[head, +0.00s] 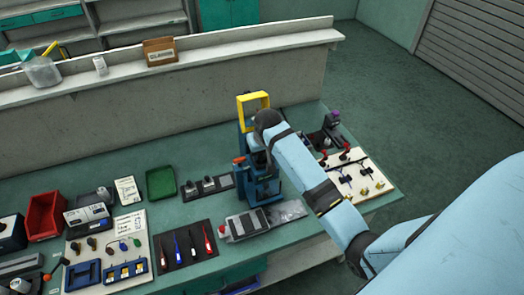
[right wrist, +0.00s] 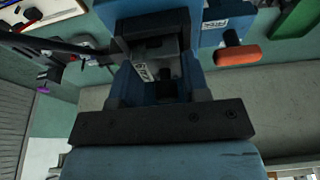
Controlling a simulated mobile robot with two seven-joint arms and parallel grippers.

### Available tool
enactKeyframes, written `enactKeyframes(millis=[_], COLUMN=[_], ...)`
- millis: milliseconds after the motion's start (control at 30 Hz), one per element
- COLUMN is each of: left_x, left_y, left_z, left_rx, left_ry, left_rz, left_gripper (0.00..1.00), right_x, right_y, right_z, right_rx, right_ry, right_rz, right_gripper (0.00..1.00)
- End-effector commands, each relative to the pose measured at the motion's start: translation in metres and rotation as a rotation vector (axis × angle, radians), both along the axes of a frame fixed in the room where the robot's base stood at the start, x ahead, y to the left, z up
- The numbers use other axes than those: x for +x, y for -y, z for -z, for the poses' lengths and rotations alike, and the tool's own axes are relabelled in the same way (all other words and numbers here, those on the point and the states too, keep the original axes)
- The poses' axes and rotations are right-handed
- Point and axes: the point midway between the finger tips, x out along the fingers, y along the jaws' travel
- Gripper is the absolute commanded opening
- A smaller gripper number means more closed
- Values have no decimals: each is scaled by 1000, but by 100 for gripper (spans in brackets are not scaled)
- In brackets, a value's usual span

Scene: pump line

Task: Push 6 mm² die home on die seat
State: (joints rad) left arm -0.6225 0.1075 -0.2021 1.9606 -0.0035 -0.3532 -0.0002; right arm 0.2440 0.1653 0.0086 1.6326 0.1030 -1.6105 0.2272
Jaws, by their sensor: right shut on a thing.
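The blue press (head: 262,186) with a yellow frame on top stands near the back of the green bench. My right arm reaches over it in the head view, and its gripper is mostly hidden there behind the wrist. In the right wrist view my right gripper (right wrist: 160,82) is inside the blue press frame (right wrist: 155,22), shut on a small grey block with a white label (right wrist: 142,72), which looks like the die. The label is too small to read. The die seat is hidden, so I cannot tell whether the die touches it. My left gripper is not in view.
An orange-ended handle (right wrist: 237,55) sticks out beside the press in the wrist view. A dark rack of small blocks (head: 205,187), a green tray (head: 160,182) and a red bin (head: 46,215) stand to the left. A white board of parts (head: 355,177) lies to the right.

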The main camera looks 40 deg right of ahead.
Motion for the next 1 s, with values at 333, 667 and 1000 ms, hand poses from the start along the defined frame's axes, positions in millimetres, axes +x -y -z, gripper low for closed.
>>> enactKeyframes(millis=[333,667,1000], left_x=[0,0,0], left_y=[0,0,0], left_z=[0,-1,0], left_rx=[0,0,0], left_ry=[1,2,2], left_rz=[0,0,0], left_gripper=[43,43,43], right_x=[-1,-1,-2], right_y=[0,-1,1], right_z=[2,5,6], right_rx=[1,2,0], right_ry=[-3,-6,-9], right_rz=[0,0,2], right_gripper=[10,10,72])
